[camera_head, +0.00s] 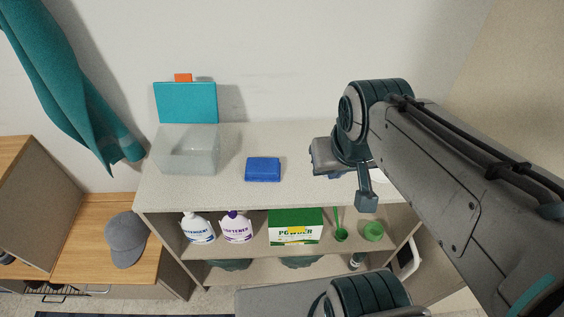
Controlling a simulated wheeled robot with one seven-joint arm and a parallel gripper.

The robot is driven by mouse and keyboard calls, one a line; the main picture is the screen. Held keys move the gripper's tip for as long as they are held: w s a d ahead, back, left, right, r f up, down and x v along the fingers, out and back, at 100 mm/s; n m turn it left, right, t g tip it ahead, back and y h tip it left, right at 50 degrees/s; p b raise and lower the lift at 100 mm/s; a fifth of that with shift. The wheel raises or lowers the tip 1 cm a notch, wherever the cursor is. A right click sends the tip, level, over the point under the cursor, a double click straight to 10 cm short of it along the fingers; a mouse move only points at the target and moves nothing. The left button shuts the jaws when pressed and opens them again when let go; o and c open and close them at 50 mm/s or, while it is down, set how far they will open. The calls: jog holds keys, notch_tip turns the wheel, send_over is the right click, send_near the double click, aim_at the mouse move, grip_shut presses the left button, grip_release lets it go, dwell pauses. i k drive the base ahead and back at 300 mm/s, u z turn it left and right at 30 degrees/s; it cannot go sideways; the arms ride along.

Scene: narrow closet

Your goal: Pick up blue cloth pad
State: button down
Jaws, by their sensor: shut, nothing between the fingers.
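The blue cloth pad (263,169) lies flat on the pale top of the shelf unit, near its middle. It is a small rectangle with nothing on it. My gripper (327,157) is over the same top, to the right of the pad and apart from it. It is shut and empty, and part of it is hidden behind my own wrist.
A clear bin (188,150) stands left of the pad, with a teal panel (187,103) behind it. Bottles, a green powder box (295,227) and green items fill the shelf below. A cap (126,240) lies on the wooden bench. A teal towel (75,80) hangs at left.

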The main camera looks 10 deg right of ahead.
aim_at(257, 169)
jog(key=z, duration=2.55)
jog(key=k, duration=1.3)
jog(key=u, duration=1.75)
jog(key=i, duration=0.5)
jog(key=u, duration=0.05)
